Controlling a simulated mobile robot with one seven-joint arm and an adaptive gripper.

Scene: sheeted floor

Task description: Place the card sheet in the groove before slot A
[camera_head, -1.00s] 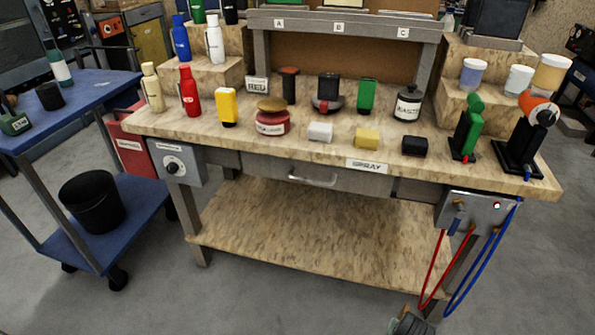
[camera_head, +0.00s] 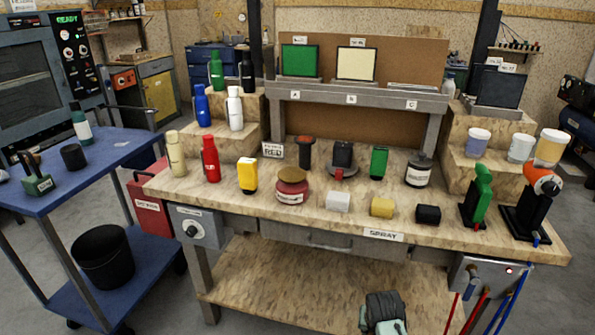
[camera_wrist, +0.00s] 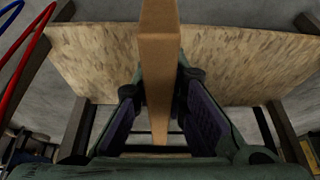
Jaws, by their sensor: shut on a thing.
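My gripper (camera_wrist: 158,88) is shut on a thick brown slab (camera_wrist: 159,45), which looks like the card sheet, held between both fingers in the wrist view. In the head view my gripper (camera_head: 385,312) is at the bottom edge, low in front of the bench; the slab cannot be made out there. The grey rack (camera_head: 325,99) stands at the back of the bench, with label A (camera_head: 295,95) on the left of its front rail. A green sheet (camera_head: 299,60) stands upright behind A. A cream sheet (camera_head: 356,63) stands behind B. The groove itself is too small to make out.
Stepped blocks flank the rack. A blue cart (camera_head: 95,180) stands at left. The lower shelf (camera_head: 290,280) looks bare.

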